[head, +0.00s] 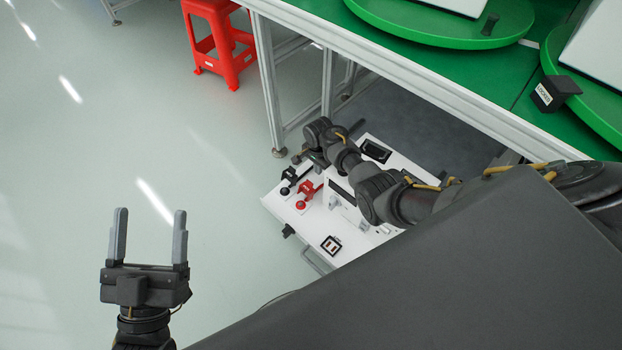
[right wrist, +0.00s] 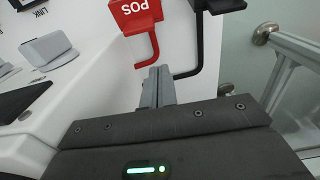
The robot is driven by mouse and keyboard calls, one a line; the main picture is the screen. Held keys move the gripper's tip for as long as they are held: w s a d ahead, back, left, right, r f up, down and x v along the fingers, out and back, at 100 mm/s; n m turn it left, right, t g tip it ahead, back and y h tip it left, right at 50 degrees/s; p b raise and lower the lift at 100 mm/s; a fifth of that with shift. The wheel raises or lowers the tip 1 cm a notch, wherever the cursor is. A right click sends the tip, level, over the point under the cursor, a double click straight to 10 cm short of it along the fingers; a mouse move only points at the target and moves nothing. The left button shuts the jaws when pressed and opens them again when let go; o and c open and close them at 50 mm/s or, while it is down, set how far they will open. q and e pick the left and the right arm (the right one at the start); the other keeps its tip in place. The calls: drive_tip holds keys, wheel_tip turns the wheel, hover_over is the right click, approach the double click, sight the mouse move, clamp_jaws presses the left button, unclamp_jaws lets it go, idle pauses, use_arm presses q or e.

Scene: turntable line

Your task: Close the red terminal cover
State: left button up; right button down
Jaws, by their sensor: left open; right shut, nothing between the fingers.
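The red terminal cover (head: 308,188) stands raised on the white device (head: 352,228) in the head view, with a red terminal post (head: 301,205) exposed in front of it. In the right wrist view the red cover (right wrist: 136,14) bears the letters POS, and a thin red bent bar hangs from it. My right gripper (right wrist: 158,72) is shut and empty, its fingertips close to that bar; contact cannot be told. In the head view its fingers are hard to make out beside the covers. My left gripper (head: 149,222) is open and empty over the floor at left.
A black cover (right wrist: 222,5) with a similar bar is right beside the red one. A grey block (right wrist: 47,48) sits on the device. A green table (head: 440,42) with a metal frame stands above and behind. A red stool (head: 219,40) stands on the floor, which is clear at left.

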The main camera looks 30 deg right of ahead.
sight(307, 190)
use_arm(q)
drive_tip(key=shift+s+a+r+n+t, duration=0.15)
drive_tip(key=shift+a+r+n+t, duration=0.15)
drive_tip(key=shift+a+r+t, duration=0.65)
use_arm(e)
drive_tip(key=a, duration=0.2)
drive_tip(key=s+a+f, duration=0.1)
drive_tip(key=shift+s+a, duration=0.1)
drive_tip(key=shift+a, duration=0.15)
use_arm(q)
drive_tip(key=shift+d+f, duration=0.15)
drive_tip(key=shift+d, duration=0.05)
drive_tip(key=shift+s+a+t, duration=0.1)
drive_tip(key=shift+s+t, duration=0.05)
drive_tip(key=shift+t, duration=0.1)
